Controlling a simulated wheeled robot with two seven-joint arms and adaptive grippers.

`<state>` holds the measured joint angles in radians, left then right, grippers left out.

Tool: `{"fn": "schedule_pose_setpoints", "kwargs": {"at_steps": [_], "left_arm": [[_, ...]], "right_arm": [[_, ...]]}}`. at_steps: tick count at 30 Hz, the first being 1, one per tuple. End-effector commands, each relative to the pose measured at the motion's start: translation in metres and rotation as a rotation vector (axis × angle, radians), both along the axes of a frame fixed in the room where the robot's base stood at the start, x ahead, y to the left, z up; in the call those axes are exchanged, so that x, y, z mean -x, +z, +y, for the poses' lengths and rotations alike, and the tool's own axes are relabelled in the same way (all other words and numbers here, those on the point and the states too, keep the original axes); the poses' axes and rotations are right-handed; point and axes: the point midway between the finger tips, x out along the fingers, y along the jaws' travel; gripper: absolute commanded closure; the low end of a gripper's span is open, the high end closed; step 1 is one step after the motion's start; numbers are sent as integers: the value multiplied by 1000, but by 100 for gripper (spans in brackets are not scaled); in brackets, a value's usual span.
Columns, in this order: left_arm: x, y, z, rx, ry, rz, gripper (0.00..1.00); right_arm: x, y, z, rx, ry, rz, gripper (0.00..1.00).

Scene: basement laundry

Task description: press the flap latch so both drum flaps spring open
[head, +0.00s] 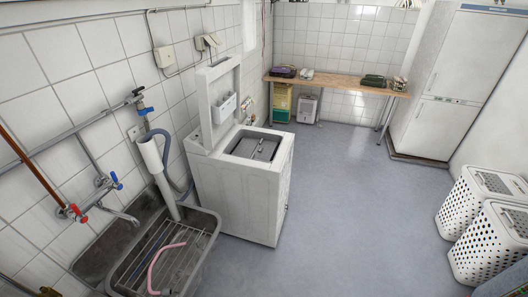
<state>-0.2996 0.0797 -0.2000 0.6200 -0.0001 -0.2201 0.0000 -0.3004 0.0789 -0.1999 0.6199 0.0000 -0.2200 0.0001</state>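The white top-loading washing machine (235,195) stands left of the middle, against the tiled wall, with its lid (222,100) raised upright. In its top opening the grey metal drum (240,149) shows. The drum flaps (268,149) look shut, with a small darker latch part (259,154) near the middle, too small to make out well. Neither of my grippers shows in the head view, so I cannot see where they are relative to the machine.
A sink (205,243) with a rack and pink hose adjoins the machine at front left. White perforated baskets (494,243) stand at the right. A wooden bench (335,84) and a fridge (436,90) are at the back. The middle floor is clear.

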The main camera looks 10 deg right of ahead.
Motion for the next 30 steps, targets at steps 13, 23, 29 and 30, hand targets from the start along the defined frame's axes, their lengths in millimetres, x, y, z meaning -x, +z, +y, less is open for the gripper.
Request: {"fn": "schedule_pose_setpoints", "kwargs": {"at_steps": [13,23,29,30], "left_arm": [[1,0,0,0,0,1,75],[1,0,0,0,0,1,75],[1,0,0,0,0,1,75],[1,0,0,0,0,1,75]], "right_arm": [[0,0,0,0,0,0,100],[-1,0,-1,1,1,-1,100],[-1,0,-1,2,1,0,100],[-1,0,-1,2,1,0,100]]}}
